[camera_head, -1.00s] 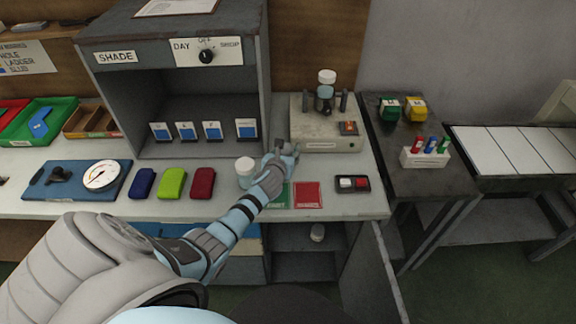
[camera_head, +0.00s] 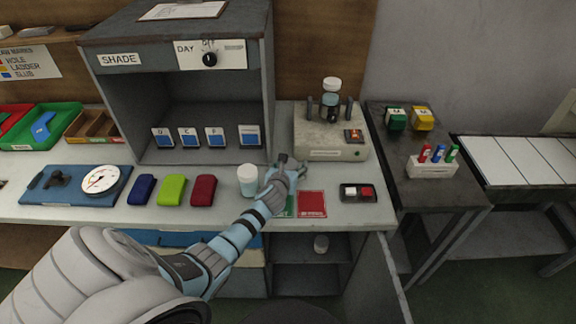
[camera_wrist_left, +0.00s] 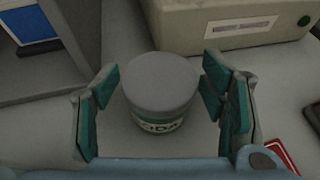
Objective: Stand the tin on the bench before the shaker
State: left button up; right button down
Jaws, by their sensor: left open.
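The shaker (camera_head: 330,140) is a beige box at the back of the bench, with a bottle (camera_head: 331,95) held upright on top. My right gripper is out of view.
The shade cabinet (camera_head: 120,60) stands left of the shaker. Red (camera_head: 203,189), green (camera_head: 173,188) and blue (camera_head: 141,188) blocks lie left of the tin. A red card (camera_head: 312,204) and a small switch box (camera_head: 358,193) lie to the right. Bare bench lies between card and shaker.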

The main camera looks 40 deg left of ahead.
pick_arm(q)
jog(key=p+v, duration=0.4)
jog(key=v, duration=0.8)
jog(key=shift+r, duration=0.1)
